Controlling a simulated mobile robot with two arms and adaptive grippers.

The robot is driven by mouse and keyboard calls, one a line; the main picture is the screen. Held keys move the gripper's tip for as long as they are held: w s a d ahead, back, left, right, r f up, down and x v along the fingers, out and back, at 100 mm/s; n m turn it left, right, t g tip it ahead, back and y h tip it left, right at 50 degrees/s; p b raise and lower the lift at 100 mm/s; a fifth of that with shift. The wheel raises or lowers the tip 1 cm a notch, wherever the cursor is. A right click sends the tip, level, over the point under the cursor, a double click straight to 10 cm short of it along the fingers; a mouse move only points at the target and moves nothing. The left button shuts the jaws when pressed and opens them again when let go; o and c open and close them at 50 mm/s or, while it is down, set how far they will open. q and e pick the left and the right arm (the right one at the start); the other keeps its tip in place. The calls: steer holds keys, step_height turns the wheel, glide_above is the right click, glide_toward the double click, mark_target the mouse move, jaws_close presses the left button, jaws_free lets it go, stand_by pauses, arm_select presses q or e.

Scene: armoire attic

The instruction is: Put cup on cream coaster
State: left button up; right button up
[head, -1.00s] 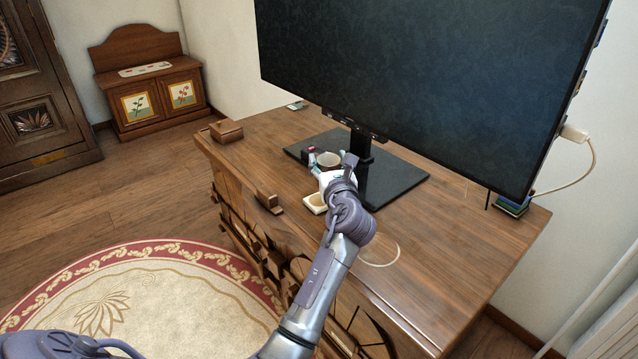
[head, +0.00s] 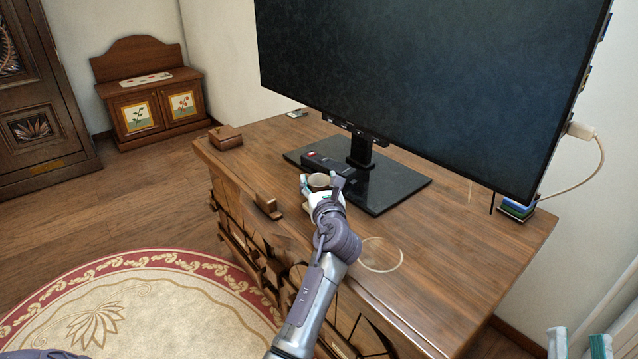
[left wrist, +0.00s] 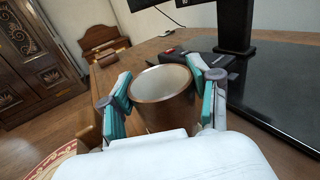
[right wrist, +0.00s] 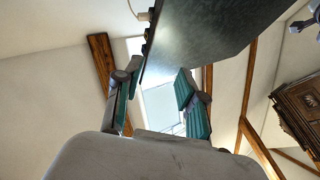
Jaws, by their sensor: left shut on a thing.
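The cup (head: 319,181) is brownish with a pale inside and stands upright between the fingers of my left gripper (head: 321,187). In the left wrist view the cup (left wrist: 161,100) has a teal finger pad on each side, and the gripper is shut on it.
A monitor (head: 430,80) on a black base (head: 395,187) stands behind the cup. A dark red-and-black box (head: 325,162) lies on that base. A small wooden block (head: 268,205) and a wooden box (head: 225,137) are at the desk's left. The desk's right side (head: 470,235) is mostly clear.

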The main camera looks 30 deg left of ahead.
mark_target(321, 188)
arm_select(q)
steer(key=o, duration=1.3)
steer(key=shift+f, duration=0.15)
arm_select(e)
steer(key=shift+r, duration=0.15)
arm_select(q)
steer(key=shift+r, duration=0.2)
steer(key=shift+s+d, duration=0.2)
steer(key=p+v, duration=0.1)
steer(key=v, duration=0.3)
steer(key=shift+s+d+r+p, duration=0.1)
steer(key=shift+s+d+p, duration=0.05)
steer(key=shift+s+p, duration=0.15)
steer(key=p+v, duration=0.1)
steer(key=v, duration=0.5)
steer(key=shift+w, duration=0.1)
steer(key=shift+s+d, duration=0.3)
steer(key=shift+s, duration=0.1)
arm_select(e)
step_height(321, 188, down, 12)
steer(key=d+g+h, duration=0.1)
steer(key=g+h, duration=0.1)
steer(key=g, duration=0.5)
steer(key=shift+w+d+g+h, duration=0.25)
steer(key=shift+d+g+h, duration=0.1)
steer(key=shift+g+h, duration=0.05)
